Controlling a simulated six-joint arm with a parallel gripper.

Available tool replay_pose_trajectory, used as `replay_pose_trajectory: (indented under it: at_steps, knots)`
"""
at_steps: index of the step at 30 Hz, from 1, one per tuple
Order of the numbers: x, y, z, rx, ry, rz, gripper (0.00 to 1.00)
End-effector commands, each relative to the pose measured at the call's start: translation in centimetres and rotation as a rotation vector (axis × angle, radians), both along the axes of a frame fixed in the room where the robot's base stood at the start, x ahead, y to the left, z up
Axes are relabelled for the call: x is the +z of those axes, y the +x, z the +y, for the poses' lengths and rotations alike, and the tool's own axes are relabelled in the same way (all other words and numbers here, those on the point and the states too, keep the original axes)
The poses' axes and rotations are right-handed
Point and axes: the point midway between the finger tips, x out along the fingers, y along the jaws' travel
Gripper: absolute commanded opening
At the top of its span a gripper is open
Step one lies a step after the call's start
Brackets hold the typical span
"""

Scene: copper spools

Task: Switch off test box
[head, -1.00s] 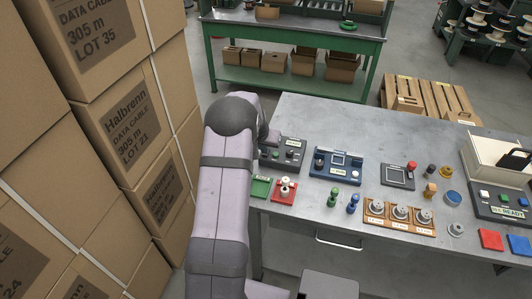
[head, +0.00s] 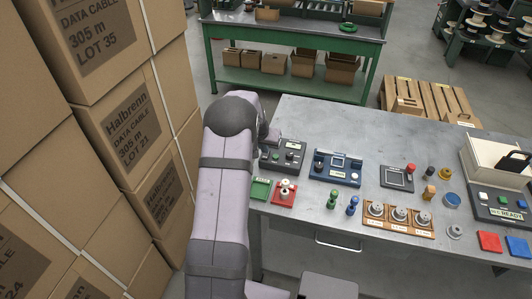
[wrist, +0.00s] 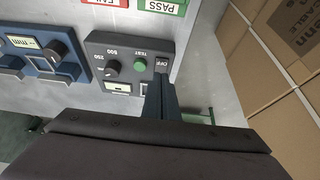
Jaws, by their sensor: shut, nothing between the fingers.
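The test box (head: 291,157) is a dark grey unit at the left end of the table, partly hidden by my arm in the head view. It also shows in the wrist view (wrist: 112,70), with a dial knob (wrist: 112,67), a green TEST button (wrist: 140,65) and a small display. A dark switch (wrist: 162,64) marked OFF sits near its corner. My gripper (wrist: 160,82) is shut and empty, its fingertips right at this switch and covering part of it. I cannot tell whether they touch it or which way it is set.
A blue meter (head: 337,168) stands beside the test box. Green (head: 260,188) and red (head: 284,193) trays lie in front of it. Stacked cartons (head: 140,130) stand close on the left. Connectors, weights and a white-lidded machine (head: 497,165) fill the table further right.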

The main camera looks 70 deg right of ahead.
Motion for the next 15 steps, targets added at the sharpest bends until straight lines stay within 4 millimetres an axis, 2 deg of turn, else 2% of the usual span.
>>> replay_pose_trajectory:
  at_steps: [15]
  knots:
    - [4.0, 0.0, 0.0, -0.001, 0.0, 0.0, 0.0]
